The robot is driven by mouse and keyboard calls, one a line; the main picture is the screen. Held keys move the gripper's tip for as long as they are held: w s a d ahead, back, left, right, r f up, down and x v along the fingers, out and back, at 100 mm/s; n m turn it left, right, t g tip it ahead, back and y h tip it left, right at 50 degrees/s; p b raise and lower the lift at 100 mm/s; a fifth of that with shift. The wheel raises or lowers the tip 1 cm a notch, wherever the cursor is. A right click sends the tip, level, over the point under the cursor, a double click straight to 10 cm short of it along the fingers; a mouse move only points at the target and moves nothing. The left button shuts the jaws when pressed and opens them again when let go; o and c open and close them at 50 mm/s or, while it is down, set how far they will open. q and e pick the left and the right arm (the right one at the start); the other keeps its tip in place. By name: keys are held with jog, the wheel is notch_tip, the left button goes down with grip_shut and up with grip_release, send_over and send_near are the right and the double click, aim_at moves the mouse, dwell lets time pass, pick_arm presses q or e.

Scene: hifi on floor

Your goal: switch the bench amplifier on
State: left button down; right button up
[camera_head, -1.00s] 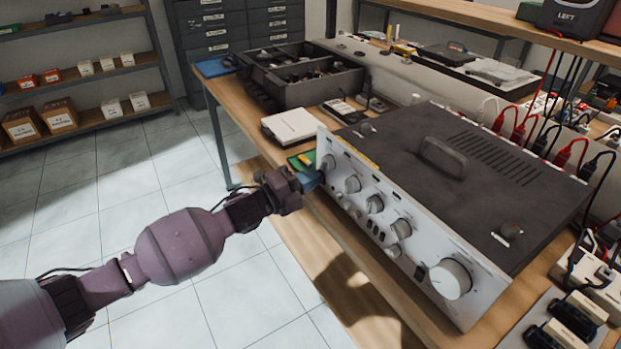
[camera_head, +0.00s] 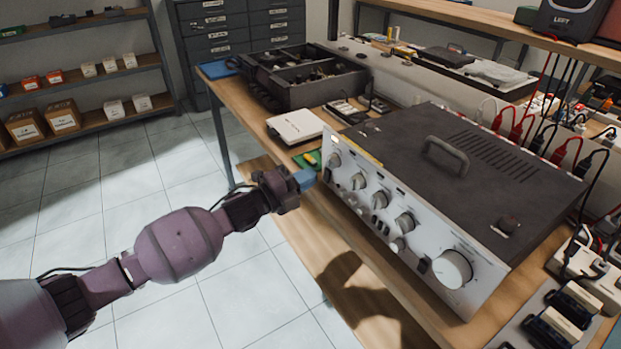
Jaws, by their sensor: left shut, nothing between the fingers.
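The bench amplifier (camera_head: 400,145) is a wide dark box with a silver front panel, lying on the wooden bench. Its front carries several round knobs, among them a large knob (camera_head: 453,268) at the right end, and small dark buttons (camera_head: 380,227). My left gripper (camera_head: 304,179) is shut and empty, its blue fingertips just left of the panel's left end, with a small gap seeming to part them. I cannot make out which control is the power switch, nor whether it is on. My right gripper is not in view.
Red and black plugs (camera_head: 565,150) line the back. The floor at left is clear.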

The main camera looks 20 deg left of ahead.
pick_arm(q)
jog(key=s+a+r+p, duration=0.1)
jog(key=s+a, duration=0.6)
jog(key=s, duration=0.1)
jog(key=shift+s+r+p, duration=0.25)
jog(key=shift+s+p, duration=0.05)
jog(key=shift+s, duration=0.1)
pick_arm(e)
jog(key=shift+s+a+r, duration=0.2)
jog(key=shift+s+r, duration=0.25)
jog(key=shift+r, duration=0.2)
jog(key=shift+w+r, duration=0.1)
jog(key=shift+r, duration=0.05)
